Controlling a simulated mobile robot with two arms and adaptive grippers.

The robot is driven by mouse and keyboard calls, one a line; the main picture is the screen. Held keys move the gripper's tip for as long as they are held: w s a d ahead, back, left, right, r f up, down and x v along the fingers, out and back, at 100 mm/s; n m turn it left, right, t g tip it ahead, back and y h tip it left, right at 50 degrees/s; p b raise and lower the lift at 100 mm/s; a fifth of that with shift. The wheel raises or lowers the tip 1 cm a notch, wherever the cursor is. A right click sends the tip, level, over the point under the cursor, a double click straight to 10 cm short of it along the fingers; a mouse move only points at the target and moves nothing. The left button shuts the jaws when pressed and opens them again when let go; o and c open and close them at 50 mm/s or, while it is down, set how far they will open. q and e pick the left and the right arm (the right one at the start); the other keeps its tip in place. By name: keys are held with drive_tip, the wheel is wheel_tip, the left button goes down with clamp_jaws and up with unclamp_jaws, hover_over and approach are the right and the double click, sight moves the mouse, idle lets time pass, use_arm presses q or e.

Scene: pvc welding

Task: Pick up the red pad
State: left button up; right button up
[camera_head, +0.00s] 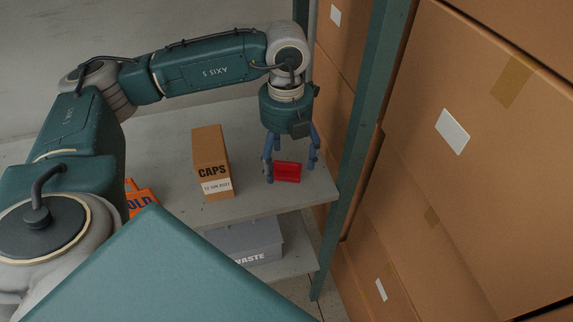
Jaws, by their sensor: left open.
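The red pad (287,172) lies on the grey shelf board (262,205), near its right end. My left gripper (290,168) points down over the pad. Its blue fingers are open, one to the left of the pad and others to the right and behind. I cannot tell whether any finger touches the pad. My right gripper does not show.
A brown CAPS box (211,160) stands on the board left of the pad. A grey WASTE bin (248,243) is on the lower shelf. An orange item (141,195) is partly hidden by my arm. A green post (361,140) and stacked cartons (480,170) stand close on the right.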

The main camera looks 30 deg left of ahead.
use_arm(q)
drive_tip(key=shift+f, duration=0.9)
drive_tip(key=shift+c, duration=0.6)
drive_tip(key=c, duration=0.9)
drive_tip(key=shift+c, duration=1.7)
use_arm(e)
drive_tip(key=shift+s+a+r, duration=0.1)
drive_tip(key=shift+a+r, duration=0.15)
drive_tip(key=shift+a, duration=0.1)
